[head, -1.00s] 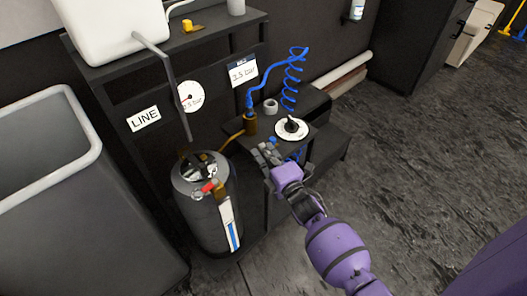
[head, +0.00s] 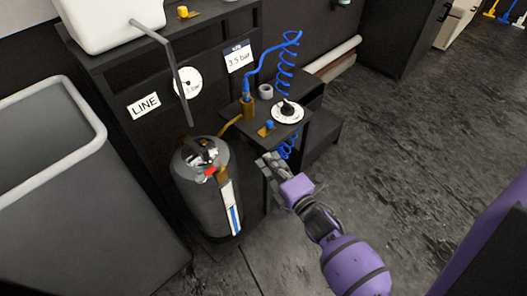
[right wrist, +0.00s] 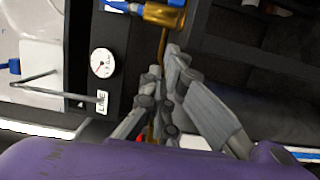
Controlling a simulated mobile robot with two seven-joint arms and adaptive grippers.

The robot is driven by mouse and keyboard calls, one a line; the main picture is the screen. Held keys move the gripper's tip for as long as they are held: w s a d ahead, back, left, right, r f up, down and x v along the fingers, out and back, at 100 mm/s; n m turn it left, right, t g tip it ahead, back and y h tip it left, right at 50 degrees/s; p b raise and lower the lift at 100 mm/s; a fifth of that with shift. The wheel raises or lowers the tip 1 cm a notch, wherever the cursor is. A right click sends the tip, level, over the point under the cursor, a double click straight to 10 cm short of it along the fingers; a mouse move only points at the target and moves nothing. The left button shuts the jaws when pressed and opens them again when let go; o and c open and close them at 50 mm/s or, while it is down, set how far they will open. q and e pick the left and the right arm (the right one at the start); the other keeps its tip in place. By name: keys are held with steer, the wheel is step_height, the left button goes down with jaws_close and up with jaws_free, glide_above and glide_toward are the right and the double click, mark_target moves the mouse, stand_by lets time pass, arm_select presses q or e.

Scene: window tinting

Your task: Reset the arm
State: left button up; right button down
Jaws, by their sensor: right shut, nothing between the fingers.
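My right gripper (head: 268,163) is shut and empty, in front of and below the edge of a small dark shelf (head: 303,128). The shelf carries a black knob on a white dial (head: 287,111), a small blue knob on a brass plate (head: 268,127) and a brass fitting (head: 248,108). The gripper is apart from the black knob. In the right wrist view, the gray fingers (right wrist: 175,75) show close together with nothing seen between them. My left gripper is in neither view.
A dark pressure tank (head: 205,200) with a red part on top stands left of the gripper. A blue coiled hose (head: 284,70) rises behind the shelf. A gray bin (head: 85,215) is at the left. Open floor (head: 400,150) lies to the right.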

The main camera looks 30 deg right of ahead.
steer(key=shift+s, duration=0.2)
stand_by(0.4)
